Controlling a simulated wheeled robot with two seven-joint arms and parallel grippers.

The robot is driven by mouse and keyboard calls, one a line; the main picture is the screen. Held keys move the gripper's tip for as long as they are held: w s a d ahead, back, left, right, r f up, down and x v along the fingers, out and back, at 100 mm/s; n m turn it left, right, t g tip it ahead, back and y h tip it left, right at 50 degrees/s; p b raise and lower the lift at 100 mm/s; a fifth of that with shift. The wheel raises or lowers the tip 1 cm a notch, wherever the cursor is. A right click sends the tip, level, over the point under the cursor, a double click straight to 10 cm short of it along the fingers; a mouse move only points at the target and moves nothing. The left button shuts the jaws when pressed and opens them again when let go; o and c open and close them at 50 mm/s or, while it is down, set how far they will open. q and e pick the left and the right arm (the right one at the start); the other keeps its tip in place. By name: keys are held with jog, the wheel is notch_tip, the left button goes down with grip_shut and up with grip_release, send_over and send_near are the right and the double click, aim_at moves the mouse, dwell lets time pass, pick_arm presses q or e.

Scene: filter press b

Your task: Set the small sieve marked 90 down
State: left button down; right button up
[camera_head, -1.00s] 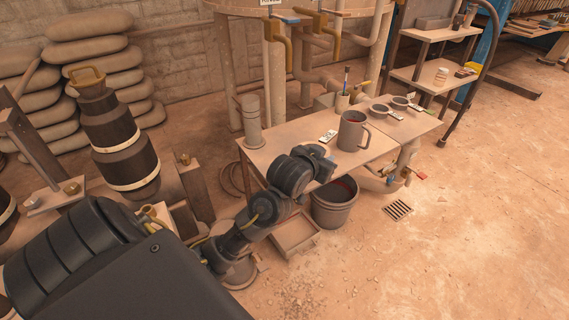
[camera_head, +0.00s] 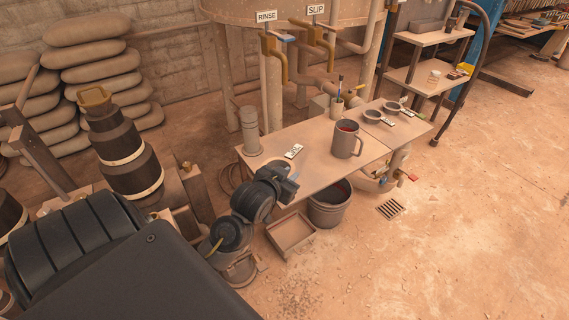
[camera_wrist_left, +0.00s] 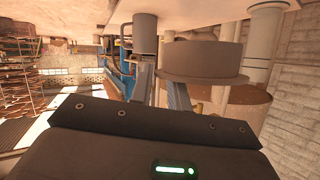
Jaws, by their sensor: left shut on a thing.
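My left gripper (camera_head: 289,184) hangs at the front left edge of the work table (camera_head: 318,165). It is shut on the small sieve, whose pale tag (camera_head: 293,151) shows just past the fingers over the table top. The mark on the tag is too small to read, and the bowl is largely hidden in the head view. In the left wrist view a round grey-brown body (camera_wrist_left: 202,58), apparently the sieve's bowl, is close in front of the fingers. I cannot tell whether it touches the table. My right gripper is not in view.
A grey mug (camera_head: 346,138) stands right of the tag. Two small dark sieves (camera_head: 372,116) with tags and a brush cup (camera_head: 337,108) are farther back. A bucket (camera_head: 330,207) and tray (camera_head: 291,232) are below. The table middle is clear.

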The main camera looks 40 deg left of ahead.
aim_at(286, 166)
pick_arm(q)
jog(key=w+a+f, duration=0.1)
jog(key=w, duration=0.1)
jog(key=w+a+f, duration=0.1)
jog(key=w+a, duration=0.1)
jog(key=w+a+f, duration=0.2)
jog(key=w, duration=0.1)
jog(key=shift+a+b, duration=0.15)
jog(key=shift+b, duration=0.25)
jog(key=w+f, duration=0.1)
jog(key=a+f+b, duration=0.1)
jog(key=w+a+f, duration=0.1)
jog(key=f, duration=0.1)
jog(key=shift+w+f, duration=0.1)
jog(key=shift+w, duration=0.2)
jog(key=shift+w+a+f+b, duration=0.3)
jog(key=shift+w+f, duration=0.1)
jog(key=shift+f, duration=0.2)
notch_tip(286, 166, down, 2)
jog(key=shift+w+f+b, duration=0.1)
jog(key=shift+f+b, duration=0.15)
jog(key=shift+b, duration=0.2)
jog(key=shift+f, duration=0.4)
jog(key=c, duration=1.3)
grip_release()
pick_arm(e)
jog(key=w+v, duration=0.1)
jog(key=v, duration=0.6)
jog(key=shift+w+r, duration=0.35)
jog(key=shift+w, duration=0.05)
